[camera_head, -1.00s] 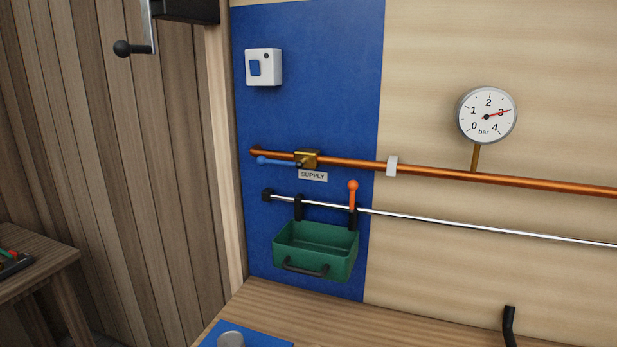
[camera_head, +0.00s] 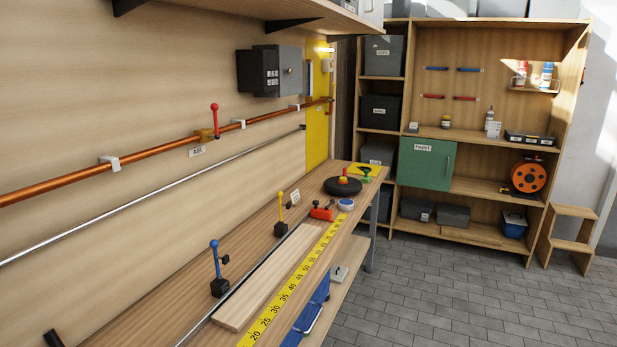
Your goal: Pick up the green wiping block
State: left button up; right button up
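A small green object (camera_head: 366,172) lies on the yellow patch at the far end of the workbench (camera_head: 262,215). It is too small to tell for sure whether it is the green wiping block. Neither of my grippers is in view.
Beside it stand a black disc with a red-yellow top (camera_head: 343,186), a blue-white round item (camera_head: 346,205) and a red block (camera_head: 321,213). Nearer are a plank (camera_head: 268,278), a yellow scale (camera_head: 290,285) and blue and yellow levers.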

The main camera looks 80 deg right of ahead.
aim_at(365, 179)
jog(key=z, duration=3.05)
jog(key=i+l+z, duration=0.3)
jog(key=i, duration=0.35)
jog(key=i+z, duration=0.35)
jog(key=i, duration=0.3)
jog(key=i+u, duration=0.1)
jog(key=i, duration=0.55)
jog(key=i+l+u, duration=0.1)
jog(key=i, duration=0.5)
jog(key=i+l+u, duration=0.1)
jog(key=i, duration=0.55)
jog(key=l, duration=0.1)
